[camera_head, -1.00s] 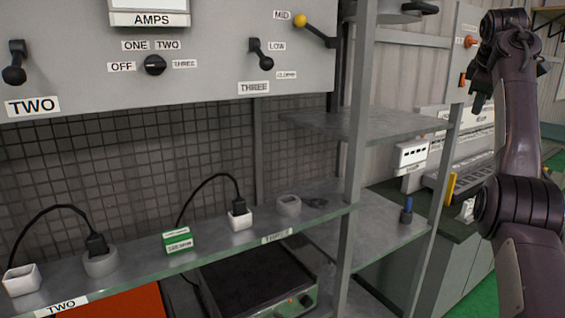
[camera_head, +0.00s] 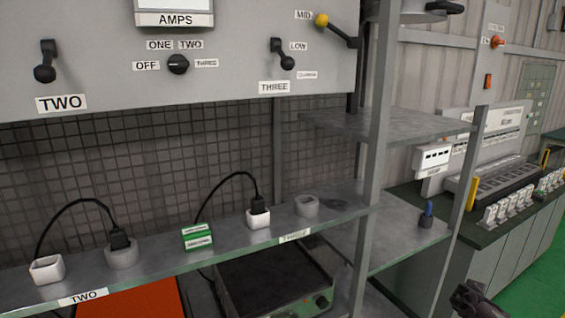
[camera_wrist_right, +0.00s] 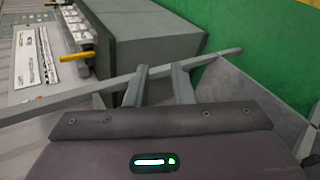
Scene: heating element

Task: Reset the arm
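My right arm shows only as a dark piece (camera_head: 472,300) at the bottom right edge of the head view. In the right wrist view my right gripper (camera_wrist_right: 160,78) has its two grey fingers apart, with nothing between them. A grey bar, apparently part of the shelf frame, passes behind the fingers in that view; I cannot tell how close it is. My left gripper is not in view.
A glass-edged shelf (camera_head: 210,257) carries plugs, sockets and a green-white box (camera_head: 197,237). A control panel (camera_head: 220,50) with levers hangs above. A metal post (camera_head: 376,150) and a green-topped bench (camera_head: 480,225) stand right. Green floor (camera_head: 535,285) is clear.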

